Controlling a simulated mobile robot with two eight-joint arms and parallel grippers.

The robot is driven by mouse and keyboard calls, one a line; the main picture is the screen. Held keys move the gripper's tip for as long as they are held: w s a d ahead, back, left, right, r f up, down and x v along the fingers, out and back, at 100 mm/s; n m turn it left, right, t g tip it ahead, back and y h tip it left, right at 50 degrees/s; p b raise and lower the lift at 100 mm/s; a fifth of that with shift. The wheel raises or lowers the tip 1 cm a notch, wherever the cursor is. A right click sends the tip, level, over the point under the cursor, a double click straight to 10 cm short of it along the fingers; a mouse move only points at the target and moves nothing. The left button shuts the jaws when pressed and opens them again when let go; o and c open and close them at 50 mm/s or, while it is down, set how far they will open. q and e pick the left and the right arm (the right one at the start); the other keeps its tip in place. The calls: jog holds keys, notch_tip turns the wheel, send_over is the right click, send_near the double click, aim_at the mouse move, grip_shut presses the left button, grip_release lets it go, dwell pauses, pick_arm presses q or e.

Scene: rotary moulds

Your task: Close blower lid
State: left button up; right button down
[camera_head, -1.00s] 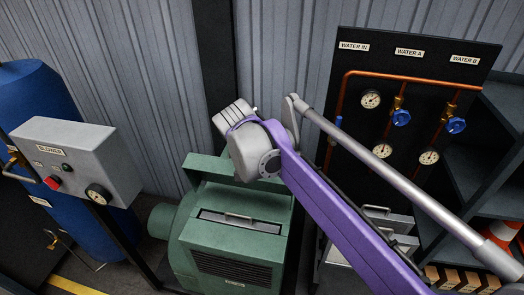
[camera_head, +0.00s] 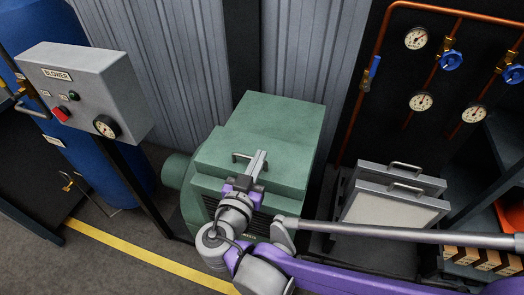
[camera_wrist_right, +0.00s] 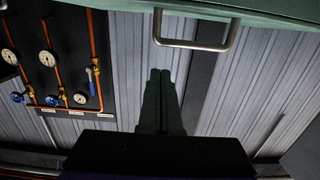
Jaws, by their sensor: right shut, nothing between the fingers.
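The green blower (camera_head: 270,125) stands in the middle of the head view. Its green lid (camera_head: 215,158) lies down over the top, and the filter slot is out of sight. I cannot tell whether the lid is fully seated. A metal lid handle (camera_head: 238,155) is on it, and it shows in the wrist view (camera_wrist_right: 195,44) on a green edge. My right gripper (camera_head: 259,160) is shut and empty, with its fingertips close by the handle. In the wrist view the fingers (camera_wrist_right: 160,75) are together just below the handle. My left gripper is not in view.
A grey blower control box (camera_head: 85,90) stands at left before a blue tank (camera_head: 95,160). Two filter panels with handles (camera_head: 390,208) stand right of the blower. Behind them is a pipe board with gauges (camera_head: 420,102). A yellow line (camera_head: 150,258) marks the floor.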

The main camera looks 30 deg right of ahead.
jog(key=f+h+b, duration=0.1)
jog(key=f+b, duration=0.1)
jog(key=a+f+t+h+b, duration=0.1)
jog(key=f+b, duration=0.1)
jog(key=s+f+t+b, duration=0.1)
jog(key=f+b, duration=0.1)
jog(key=shift+a+h, duration=0.2)
jog(key=shift+h, duration=0.2)
pick_arm(q)
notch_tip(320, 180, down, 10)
jog(key=b, duration=0.1)
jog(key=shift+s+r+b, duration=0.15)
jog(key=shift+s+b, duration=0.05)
jog(key=shift+b, duration=0.1)
pick_arm(e)
jog(key=shift+f, duration=0.75)
notch_tip(320, 180, up, 4)
jog(key=p, duration=0.4)
pick_arm(q)
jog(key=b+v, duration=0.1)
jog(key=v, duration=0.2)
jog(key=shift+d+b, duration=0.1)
jog(key=shift+b, duration=0.2)
pick_arm(e)
jog(key=f+v, duration=0.1)
jog(key=v, duration=0.9)
